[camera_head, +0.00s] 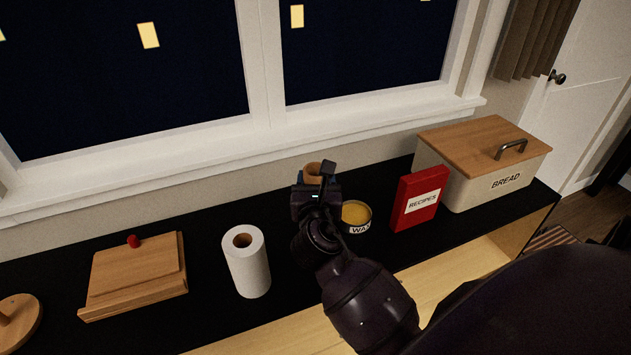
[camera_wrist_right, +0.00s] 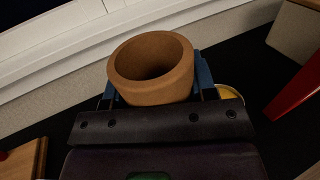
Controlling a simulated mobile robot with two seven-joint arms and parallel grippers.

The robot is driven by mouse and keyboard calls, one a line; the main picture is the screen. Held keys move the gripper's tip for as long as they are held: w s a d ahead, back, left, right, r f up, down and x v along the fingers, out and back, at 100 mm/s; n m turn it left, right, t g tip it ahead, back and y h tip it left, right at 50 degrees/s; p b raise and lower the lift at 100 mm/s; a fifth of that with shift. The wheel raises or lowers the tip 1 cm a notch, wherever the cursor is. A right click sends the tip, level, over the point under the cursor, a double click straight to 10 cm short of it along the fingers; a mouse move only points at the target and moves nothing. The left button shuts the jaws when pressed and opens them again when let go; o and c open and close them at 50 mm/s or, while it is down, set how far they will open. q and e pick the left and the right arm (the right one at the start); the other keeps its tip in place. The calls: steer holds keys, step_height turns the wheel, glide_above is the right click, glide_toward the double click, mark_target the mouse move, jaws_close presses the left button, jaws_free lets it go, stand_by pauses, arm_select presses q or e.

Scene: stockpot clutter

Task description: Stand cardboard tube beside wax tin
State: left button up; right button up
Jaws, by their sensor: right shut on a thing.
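The brown cardboard tube (camera_head: 313,168) is upright, its open end showing just behind my right gripper (camera_head: 318,188) in the head view. In the right wrist view the tube (camera_wrist_right: 152,92) sits between the blue fingers of my gripper (camera_wrist_right: 155,84), which is shut on it. The tube's lower end is hidden, so I cannot tell whether it touches the counter. The wax tin (camera_head: 356,213), round with a yellow top and a "WAX" label, stands on the counter just right of my gripper. Part of the tin (camera_wrist_right: 229,93) shows behind the right finger in the wrist view. My left gripper is out of view.
A red recipes box (camera_head: 418,198) and a cream bread bin (camera_head: 490,175) with a wooden lid stand right of the tin. A paper roll (camera_head: 247,266) and a wooden stand (camera_head: 135,275) are on the left. The black counter (camera_head: 200,230) is bare between them. A window is behind.

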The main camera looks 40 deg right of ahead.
steer(key=shift+f, duration=0.1)
steer(key=o, duration=1.1)
steer(key=shift+s+a, duration=0.15)
steer(key=v, duration=1.1)
steer(key=shift+s+a, duration=0.15)
steer(key=shift+s, duration=0.1)
